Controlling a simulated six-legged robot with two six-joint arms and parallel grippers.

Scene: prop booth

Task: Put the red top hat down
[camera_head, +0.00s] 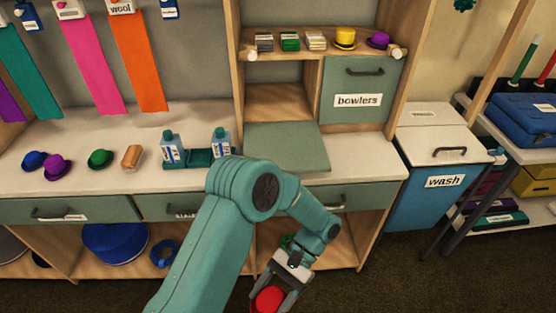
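The red top hat (268,299) shows at the bottom edge of the head view, partly cut off by the frame. My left gripper (270,298) points down, with its two fingers on either side of the hat, and appears shut on it. The gripper is in front of the open lower shelf, below the counter's front edge. My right gripper is not in view.
Small hats, including a blue one (35,160), a purple one (57,167) and a green one (100,158), sit on the left counter beside two bottles in a teal tray (198,158). Several items line the upper shelf (285,57). A blue "wash" bin (428,197) stands right.

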